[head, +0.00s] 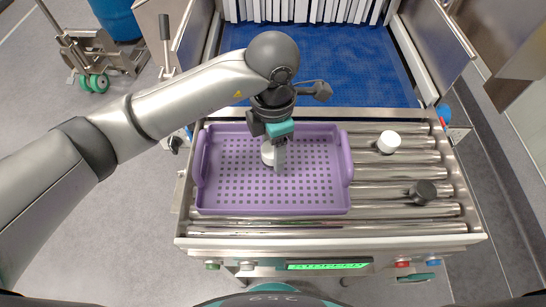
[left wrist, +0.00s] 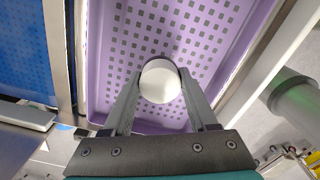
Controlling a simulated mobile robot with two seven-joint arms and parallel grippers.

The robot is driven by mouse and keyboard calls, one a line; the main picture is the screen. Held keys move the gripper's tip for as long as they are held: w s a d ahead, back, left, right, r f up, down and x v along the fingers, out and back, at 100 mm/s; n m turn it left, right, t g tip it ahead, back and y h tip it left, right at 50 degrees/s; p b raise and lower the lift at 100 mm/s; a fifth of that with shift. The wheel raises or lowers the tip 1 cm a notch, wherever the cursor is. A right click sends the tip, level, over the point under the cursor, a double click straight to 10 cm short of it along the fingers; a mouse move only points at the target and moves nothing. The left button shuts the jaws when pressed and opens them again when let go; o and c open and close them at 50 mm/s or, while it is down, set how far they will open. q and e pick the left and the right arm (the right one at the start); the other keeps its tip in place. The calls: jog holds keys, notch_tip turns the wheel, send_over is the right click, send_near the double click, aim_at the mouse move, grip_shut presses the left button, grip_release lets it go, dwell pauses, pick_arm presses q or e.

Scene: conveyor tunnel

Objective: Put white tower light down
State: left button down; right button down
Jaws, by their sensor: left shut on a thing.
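The white tower light (left wrist: 160,82) is a round white piece between the fingers of my left gripper (left wrist: 159,90). In the head view the white tower light (head: 267,153) shows partly, with the rest hidden behind the gripper. My left gripper (head: 279,158) points down over the purple perforated tray (head: 322,207) and is shut on the light. I cannot tell whether the light touches the tray floor. My right gripper does not show.
The tray rests on metal rollers (head: 390,212). To its right stand a white cap-like piece (head: 389,141) and a black one (head: 423,191). A blue conveyor belt (head: 340,66) lies behind. Below is a front panel with a green display (head: 328,266) and buttons.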

pick_arm(q)
jog(key=shift+f, duration=2)
jog(key=shift+f, duration=0.2)
jog(key=shift+c, duration=1)
grip_release()
jog(key=shift+r, duration=0.2)
notch_tip(320, 180, up, 12)
jog(key=shift+r+b, duration=0.1)
jog(key=shift+b, duration=0.45)
